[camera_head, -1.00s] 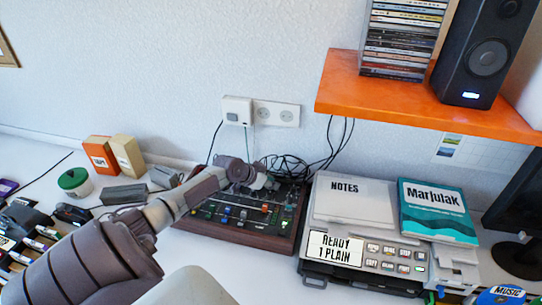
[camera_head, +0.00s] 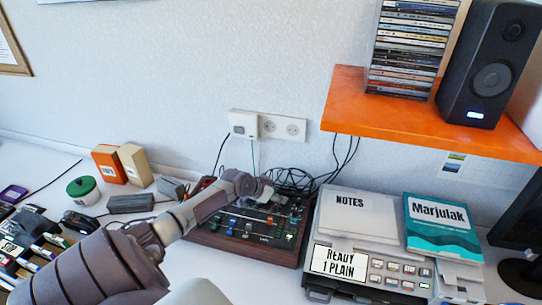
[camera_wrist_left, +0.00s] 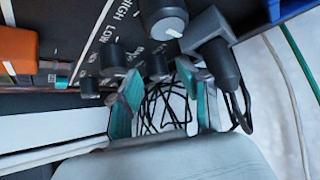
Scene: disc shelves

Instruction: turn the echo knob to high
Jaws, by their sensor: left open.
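The dark mixer with a wood-coloured edge (camera_head: 235,250) lies on the white desk, with several small knobs and sliders on its panel. My left gripper (camera_head: 268,192) is over its back part, its fingers small and unclear in the head view. In the left wrist view the left gripper (camera_wrist_left: 162,90) is open, with teal-padded fingers apart. A large knob with a pale top (camera_wrist_left: 166,22) stands beyond the fingers, beside the words HIGH and LOW. A smaller dark knob (camera_wrist_left: 157,63) shows near the gap between the fingertips. I cannot read which knob is the echo knob.
Tangled black cables (camera_head: 290,178) lie behind the mixer. A grey machine with a READY display (camera_head: 338,262) stands close on its right, with a teal book (camera_head: 440,225) on top. An orange shelf (camera_head: 425,122) hangs above. Small boxes stand at left.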

